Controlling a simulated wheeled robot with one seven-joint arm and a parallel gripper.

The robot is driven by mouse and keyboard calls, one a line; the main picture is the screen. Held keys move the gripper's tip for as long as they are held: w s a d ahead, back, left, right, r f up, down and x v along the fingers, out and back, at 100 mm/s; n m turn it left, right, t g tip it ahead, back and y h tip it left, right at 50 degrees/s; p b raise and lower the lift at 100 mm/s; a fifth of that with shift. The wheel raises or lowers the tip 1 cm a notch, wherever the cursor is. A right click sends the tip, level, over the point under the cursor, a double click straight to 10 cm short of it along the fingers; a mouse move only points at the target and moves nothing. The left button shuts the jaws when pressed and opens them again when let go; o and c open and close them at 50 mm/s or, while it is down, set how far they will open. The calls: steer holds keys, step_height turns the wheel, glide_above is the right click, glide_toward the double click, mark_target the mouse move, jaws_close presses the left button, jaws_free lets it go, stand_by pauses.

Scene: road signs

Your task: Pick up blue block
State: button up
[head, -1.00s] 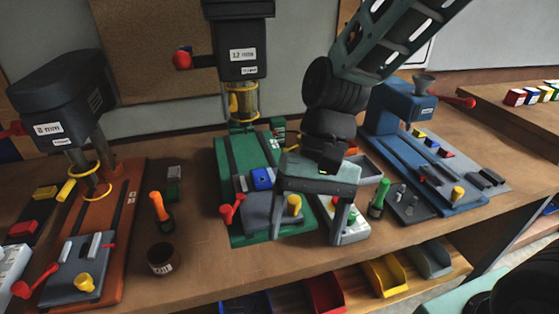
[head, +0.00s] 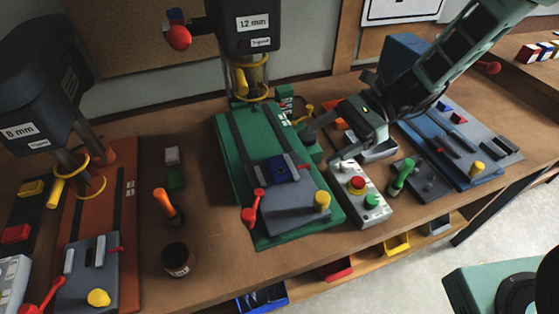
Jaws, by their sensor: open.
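A blue block (head: 283,171) sits in the grey vise (head: 292,208) on the green base of the 12 mm drill press. Its top shows, and the vise jaws flank it. My gripper (head: 322,147) is open and empty, up and to the right of the blue block, with its fingers pointing left towards the drill press. It is apart from the block. A smaller blue piece (head: 445,105) lies on the blue machine at the right.
A red-handled lever (head: 254,207) and yellow knob (head: 322,200) stick up from the vise. A button box (head: 360,195) and green-handled tool (head: 401,177) are to the right.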

mark_target(282, 164)
steer(key=p+x, duration=0.1)
steer(key=x, duration=0.3)
steer(key=shift+a, duration=0.15)
steer(key=shift+p+x, duration=1.45)
steer(key=shift+x, duration=1.25)
steer(key=shift+w, duration=0.1)
steer(key=c, duration=1.1)
